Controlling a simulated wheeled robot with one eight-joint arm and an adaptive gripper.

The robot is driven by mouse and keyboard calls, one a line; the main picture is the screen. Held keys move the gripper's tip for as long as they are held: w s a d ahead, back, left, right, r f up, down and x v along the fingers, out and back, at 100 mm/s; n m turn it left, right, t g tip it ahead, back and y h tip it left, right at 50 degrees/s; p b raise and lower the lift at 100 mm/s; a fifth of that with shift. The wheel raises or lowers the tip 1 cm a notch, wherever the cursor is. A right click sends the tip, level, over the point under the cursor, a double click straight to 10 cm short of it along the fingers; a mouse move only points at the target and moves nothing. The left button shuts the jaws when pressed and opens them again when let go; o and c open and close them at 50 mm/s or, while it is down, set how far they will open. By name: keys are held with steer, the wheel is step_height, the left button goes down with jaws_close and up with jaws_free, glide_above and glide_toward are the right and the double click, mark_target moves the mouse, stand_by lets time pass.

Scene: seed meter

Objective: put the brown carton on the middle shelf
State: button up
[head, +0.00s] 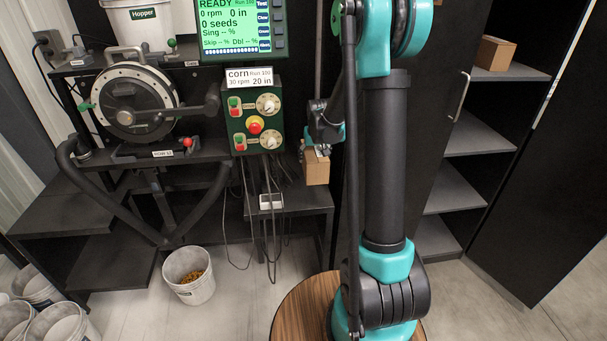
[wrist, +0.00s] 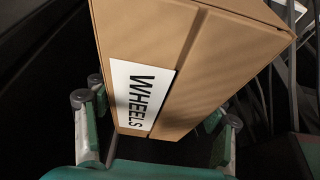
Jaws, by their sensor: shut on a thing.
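The brown carton (head: 317,170) hangs below my gripper (head: 318,146), just right of the machine's control box in the head view. In the wrist view the carton (wrist: 225,75) fills the upper middle, tilted, with a white label reading WHEELS. My gripper's fingers (wrist: 156,115) are on either side of it, shut on it. The shelf unit stands at the right of the head view; its middle shelf (head: 480,135) looks bare where visible. I cannot tell whether the carton touches the low black table (head: 295,202) near it.
Another cardboard box (head: 495,53) sits on the upper shelf. The cabinet's door (head: 425,130) with a handle stands at its left side. A bucket (head: 189,275) with seeds is on the floor.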

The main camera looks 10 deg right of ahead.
step_height(320, 180, up, 8)
glide_above(307, 188)
step_height(307, 188, down, 20)
steer(key=shift+r, duration=0.2)
stand_by(0.4)
steer(key=o, duration=1.7)
steer(key=shift+f, duration=0.1)
steer(key=shift+c, duration=0.2)
